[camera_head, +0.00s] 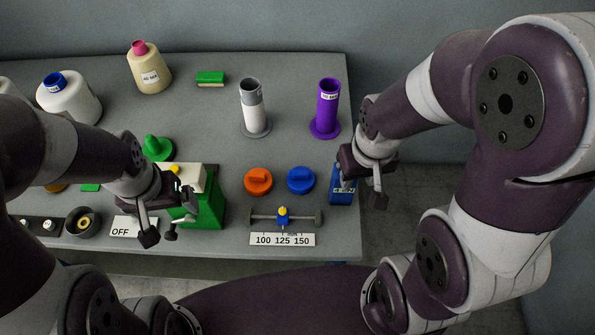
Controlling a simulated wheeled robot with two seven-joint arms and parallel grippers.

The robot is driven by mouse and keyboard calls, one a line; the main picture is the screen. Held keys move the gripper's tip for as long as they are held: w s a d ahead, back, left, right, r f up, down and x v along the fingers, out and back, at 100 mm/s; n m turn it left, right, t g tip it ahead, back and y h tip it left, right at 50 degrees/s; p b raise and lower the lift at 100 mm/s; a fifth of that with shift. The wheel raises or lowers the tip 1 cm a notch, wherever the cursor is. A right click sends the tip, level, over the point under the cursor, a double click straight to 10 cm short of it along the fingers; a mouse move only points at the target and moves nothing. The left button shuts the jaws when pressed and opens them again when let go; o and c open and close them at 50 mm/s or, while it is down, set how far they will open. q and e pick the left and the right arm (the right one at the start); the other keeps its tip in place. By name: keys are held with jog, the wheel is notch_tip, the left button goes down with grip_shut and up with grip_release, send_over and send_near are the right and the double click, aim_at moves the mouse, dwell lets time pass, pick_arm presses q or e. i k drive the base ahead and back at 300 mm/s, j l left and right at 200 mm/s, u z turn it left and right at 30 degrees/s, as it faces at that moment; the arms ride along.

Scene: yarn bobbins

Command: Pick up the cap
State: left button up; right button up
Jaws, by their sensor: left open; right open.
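Three knobbed caps are on the grey table. The green cap (157,148) lies further left and back, partly hidden by my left arm. My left gripper (159,235) is open and points down near the front edge, in front of the green cap and left of the orange one. My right gripper (363,190) is open at the table's right edge, to the right of the blue cap and apart from it. I see no cap in either gripper.
A green box with a white top (205,205) stands beside my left gripper. A blue block (341,190) is beside my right gripper. A slider with a number scale (283,240) is at the front. Grey (254,108) and purple (326,108) tubes stand behind the caps.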

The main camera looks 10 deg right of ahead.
aim_at(300, 180)
jog(key=j+z, duration=0.1)
jog(key=z, duration=1.55)
jog(key=k+j+z, duration=0.4)
jog(key=i+j, duration=0.05)
jog(key=i, duration=0.05)
